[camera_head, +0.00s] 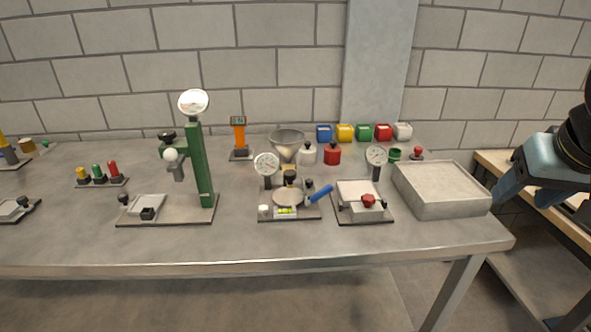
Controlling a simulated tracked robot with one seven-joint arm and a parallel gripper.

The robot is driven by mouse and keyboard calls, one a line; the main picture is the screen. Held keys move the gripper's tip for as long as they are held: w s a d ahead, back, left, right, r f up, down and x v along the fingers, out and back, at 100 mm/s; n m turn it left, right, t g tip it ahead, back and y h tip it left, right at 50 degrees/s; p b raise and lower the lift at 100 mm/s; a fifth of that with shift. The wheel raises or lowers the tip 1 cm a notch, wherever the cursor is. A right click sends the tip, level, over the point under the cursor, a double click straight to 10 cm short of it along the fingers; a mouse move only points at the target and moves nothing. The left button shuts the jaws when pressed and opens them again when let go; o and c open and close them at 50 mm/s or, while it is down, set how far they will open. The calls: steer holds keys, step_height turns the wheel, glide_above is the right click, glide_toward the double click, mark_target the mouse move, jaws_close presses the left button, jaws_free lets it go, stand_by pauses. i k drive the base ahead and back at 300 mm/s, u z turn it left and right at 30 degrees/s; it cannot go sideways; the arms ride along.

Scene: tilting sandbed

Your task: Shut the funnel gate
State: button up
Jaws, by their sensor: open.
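A grey metal funnel (287,136) stands near the middle of the bench. Its narrow neck points down behind a small fixture with a round dial (266,163), a pale round plate (288,198) and a blue handle (320,194). Whether the funnel is joined to this fixture cannot be told. The funnel's gate is too small or too hidden to make out, so its position does not show. My blue arm (540,160) is at the right edge, beyond the bench's right end and far from the funnel.
A tall green stand with a dial (198,160) is left of the funnel. A white bottle (308,154) and red bottle (332,153) stand close on its right. A dial fixture with a red knob (368,201) and a grey tray (446,206) lie further right. The front strip is clear.

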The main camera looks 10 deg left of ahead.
mark_target(289, 175)
steer(key=u, duration=1.55)
steer(key=k, duration=0.1)
steer(key=z, duration=0.9)
